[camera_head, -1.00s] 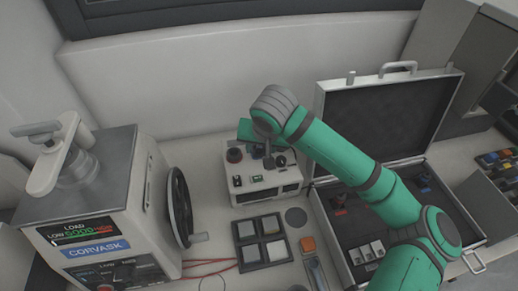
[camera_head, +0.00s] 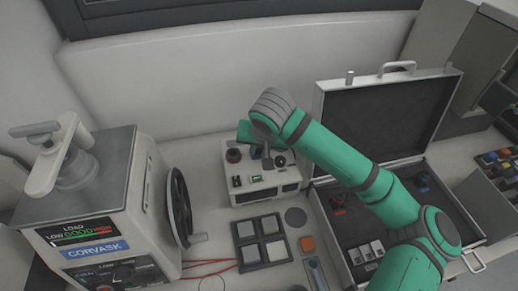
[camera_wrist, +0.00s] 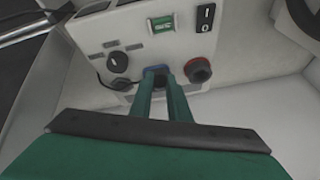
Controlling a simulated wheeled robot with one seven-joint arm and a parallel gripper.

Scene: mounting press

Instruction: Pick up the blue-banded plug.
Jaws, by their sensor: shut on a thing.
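The blue-banded plug (camera_wrist: 157,69) shows in the wrist view as a small blue patch at the face of the white box, between my fingertips. My gripper (camera_wrist: 160,80) is shut on it, with its two green fingers reaching up to the box face. The plug's lower body is hidden by the fingers, and I cannot tell whether it is seated in the box or clear of it. In the head view my arm reaches over the white box (camera_head: 267,193).
A red-ringed dark plug or knob (camera_wrist: 198,70) sits close right of my fingers. A black knob (camera_wrist: 118,61) is on the left. An open case (camera_head: 385,115) stands at the right, and a grey press (camera_head: 95,185) with a handwheel (camera_head: 180,207) at the left.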

